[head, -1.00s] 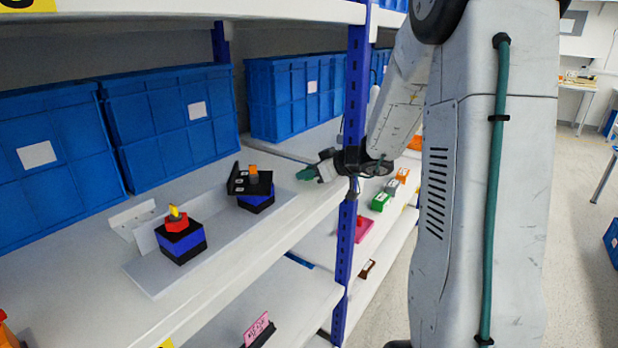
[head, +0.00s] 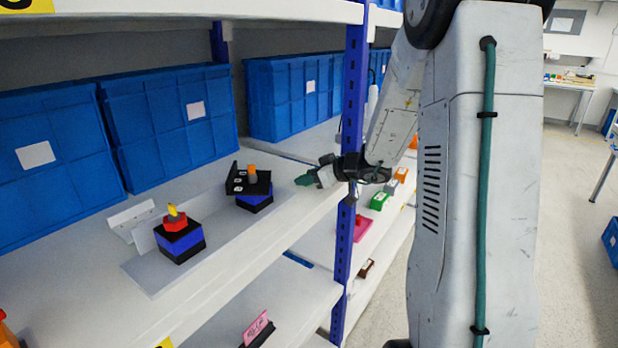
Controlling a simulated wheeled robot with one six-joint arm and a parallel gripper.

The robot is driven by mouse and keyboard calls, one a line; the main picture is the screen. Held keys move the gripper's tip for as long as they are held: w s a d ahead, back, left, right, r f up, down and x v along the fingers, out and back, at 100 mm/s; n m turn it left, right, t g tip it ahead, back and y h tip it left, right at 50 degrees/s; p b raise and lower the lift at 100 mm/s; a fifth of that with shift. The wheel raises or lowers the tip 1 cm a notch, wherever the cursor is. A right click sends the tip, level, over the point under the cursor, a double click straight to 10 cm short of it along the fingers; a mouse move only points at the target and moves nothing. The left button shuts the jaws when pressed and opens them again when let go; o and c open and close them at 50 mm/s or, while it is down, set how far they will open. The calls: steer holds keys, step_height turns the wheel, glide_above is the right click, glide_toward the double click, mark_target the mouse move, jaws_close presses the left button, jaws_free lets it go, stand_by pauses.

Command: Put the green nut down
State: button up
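The green nut (head: 305,179) is small and dark green in the head view, at the tip of my gripper (head: 316,174). My gripper reaches in from the right past the blue shelf post and appears shut on the nut. Nut and gripper are over the front part of the upper shelf (head: 290,212); whether the nut touches the shelf, I cannot tell. The finger gap is too small to see clearly.
A black-and-blue switch block with a red-and-yellow knob (head: 178,237) and another with an orange knob (head: 252,187) stand on a grey plate to the left. Blue crates (head: 168,122) line the back. The blue post (head: 352,110) stands close to my arm.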

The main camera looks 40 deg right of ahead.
steer(key=shift+s+a+f, duration=0.25)
steer(key=shift+a+f, duration=0.15)
steer(key=shift+f, duration=0.25)
steer(key=shift+d+r, duration=0.1)
steer(key=shift+r, duration=0.5)
steer(key=r+v, duration=0.1)
steer(key=v, duration=1)
steer(key=s+a+r+g+y, duration=0.1)
steer(key=s+a+g, duration=0.35)
steer(key=a, duration=0.55)
steer(key=s+a+r+g+y, duration=0.25)
steer(key=s+a, duration=0.25)
steer(key=a, duration=0.5)
steer(key=s+a+m+g+h, duration=0.1)
steer(key=s+h, duration=0.3)
steer(key=s, duration=0.4)
steer(key=s+a+f+m+g+h, duration=0.1)
steer(key=s+m+g+h, duration=0.1)
steer(key=s, duration=0.5)
steer(key=shift+s+a+f+m+g+h, duration=0.2)
steer(key=shift+s+a+m+g+h, duration=0.15)
steer(key=shift+m+h, duration=0.5)
